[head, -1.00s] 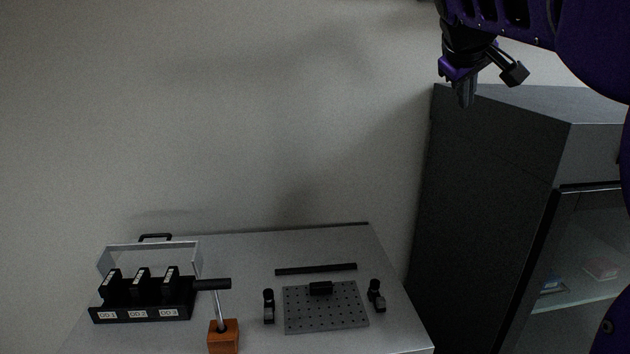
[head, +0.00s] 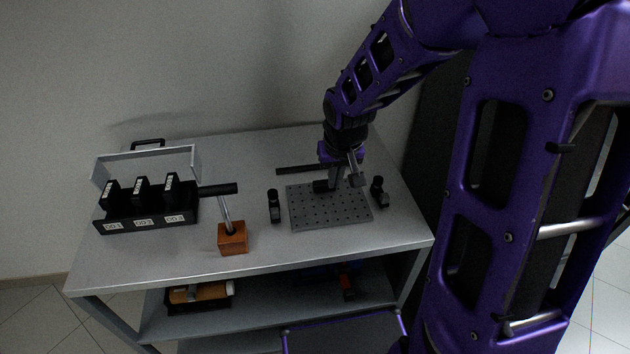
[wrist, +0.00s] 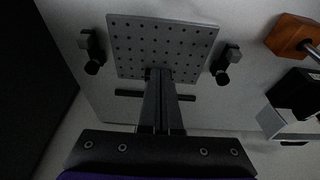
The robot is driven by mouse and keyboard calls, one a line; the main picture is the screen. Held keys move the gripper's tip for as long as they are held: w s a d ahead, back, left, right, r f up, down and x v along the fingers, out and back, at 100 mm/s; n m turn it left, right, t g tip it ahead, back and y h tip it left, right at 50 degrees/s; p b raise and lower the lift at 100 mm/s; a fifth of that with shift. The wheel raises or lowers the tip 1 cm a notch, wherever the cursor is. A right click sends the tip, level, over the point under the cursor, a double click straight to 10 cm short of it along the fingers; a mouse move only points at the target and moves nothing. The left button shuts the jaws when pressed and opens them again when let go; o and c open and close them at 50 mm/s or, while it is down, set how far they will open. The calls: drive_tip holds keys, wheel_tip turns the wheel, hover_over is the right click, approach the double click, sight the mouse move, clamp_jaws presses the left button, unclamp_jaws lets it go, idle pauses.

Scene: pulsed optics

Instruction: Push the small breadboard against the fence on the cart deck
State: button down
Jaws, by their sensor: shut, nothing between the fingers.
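The small breadboard (head: 330,207) is a grey plate with a grid of holes, lying flat on the cart deck (head: 180,256). A small black block (head: 320,186) sits at its far edge. The fence (head: 300,169) is a black bar just beyond that edge, with a strip of bare deck between them. My gripper (head: 335,184) is shut and empty, its fingertips low at the board's far edge beside the black block. In the wrist view the breadboard (wrist: 162,48) lies past my shut fingers (wrist: 157,80), which partly cover the fence (wrist: 128,93). I cannot tell whether the fingertips touch the block.
Black clamp-like pieces flank the board on the left (head: 274,207) and right (head: 378,191). An orange block with a post (head: 232,238) and a black rack of labelled units (head: 150,212) stand further left. The front deck is clear.

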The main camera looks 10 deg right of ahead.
sight(326, 195)
drive_tip(key=b+x, duration=0.2)
drive_tip(key=x, duration=0.3)
drive_tip(key=b+x, duration=0.1)
drive_tip(key=x, duration=0.4)
drive_tip(key=shift+s+f+b, duration=0.15)
drive_tip(key=shift+f+b, duration=0.1)
drive_tip(key=shift+b, duration=0.1)
drive_tip(key=w, duration=0.3)
drive_tip(key=shift+w+r, duration=0.1)
drive_tip(key=shift+w, duration=0.05)
drive_tip(key=shift+w+r, duration=0.1)
drive_tip(key=shift+w, duration=0.3)
